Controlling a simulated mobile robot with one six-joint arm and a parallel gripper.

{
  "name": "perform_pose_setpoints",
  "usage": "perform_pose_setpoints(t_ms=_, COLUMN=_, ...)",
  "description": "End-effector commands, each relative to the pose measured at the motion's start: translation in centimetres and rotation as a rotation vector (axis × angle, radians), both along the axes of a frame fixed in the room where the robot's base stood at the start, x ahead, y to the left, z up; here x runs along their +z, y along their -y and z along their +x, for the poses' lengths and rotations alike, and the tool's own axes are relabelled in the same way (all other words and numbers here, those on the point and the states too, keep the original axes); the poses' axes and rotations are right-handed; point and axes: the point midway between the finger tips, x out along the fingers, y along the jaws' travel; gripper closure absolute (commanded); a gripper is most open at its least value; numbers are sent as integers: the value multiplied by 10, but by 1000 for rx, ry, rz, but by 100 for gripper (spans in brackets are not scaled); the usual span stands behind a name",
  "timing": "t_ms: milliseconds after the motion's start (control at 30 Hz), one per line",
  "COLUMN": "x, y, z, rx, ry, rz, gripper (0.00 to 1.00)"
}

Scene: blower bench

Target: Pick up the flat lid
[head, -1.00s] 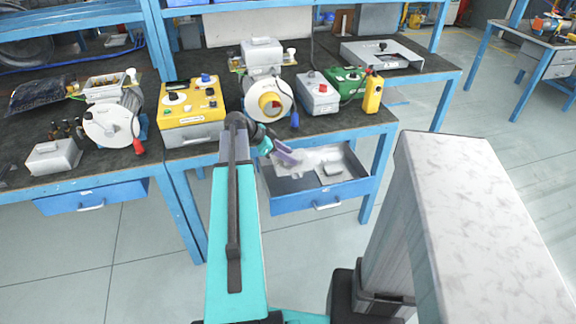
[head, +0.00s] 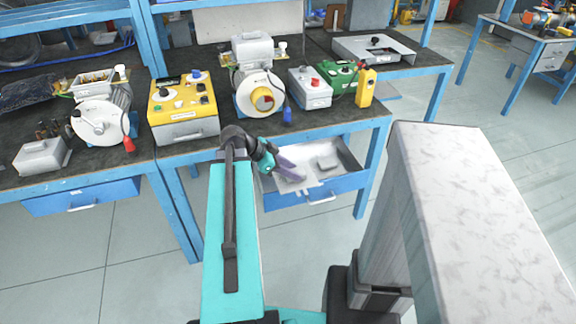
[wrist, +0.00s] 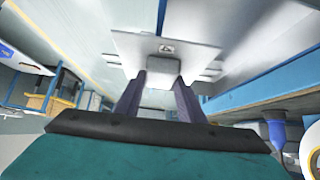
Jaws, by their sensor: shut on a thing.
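The flat lid (head: 303,184) is a thin light-grey plate. In the head view it is at the drawer of the middle bench, overlapping the drawer's front edge. My gripper (head: 291,172), with purple fingers, is over it. In the wrist view the flat lid (wrist: 198,57) spreads beyond the fingertips, with a small dark mark on it. A grey block on its face sits between the two fingers of my gripper (wrist: 162,80), which are shut on it. The exact contact is hard to see.
On the bench above are a yellow control box (head: 184,112), a motor unit (head: 258,92), a grey button box (head: 310,90) and a yellow pendant (head: 365,87). Open floor lies in front.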

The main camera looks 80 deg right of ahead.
Motion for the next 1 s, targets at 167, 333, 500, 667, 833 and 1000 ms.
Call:
perform_pose_setpoints(t_ms=167, x=0, y=-17, z=-8, rx=-1, ry=-1, rz=-1, gripper=90)
perform_pose_setpoints(t_ms=333, x=4, y=-20, z=-10, rx=0, ry=-2, rz=0, gripper=90)
perform_pose_setpoints(t_ms=500, x=5, y=-19, z=-10, rx=-1, ry=-4, rz=-1, gripper=90)
perform_pose_setpoints(t_ms=667, x=7, y=-18, z=-11, rx=-2, ry=-6, rz=-1, gripper=90)
perform_pose_setpoints(t_ms=833, x=7, y=-18, z=-11, rx=-3, ry=-8, rz=-2, gripper=90)
perform_pose_setpoints(t_ms=1000, x=7, y=-18, z=-12, rx=-4, ry=-10, rz=-4, gripper=90)
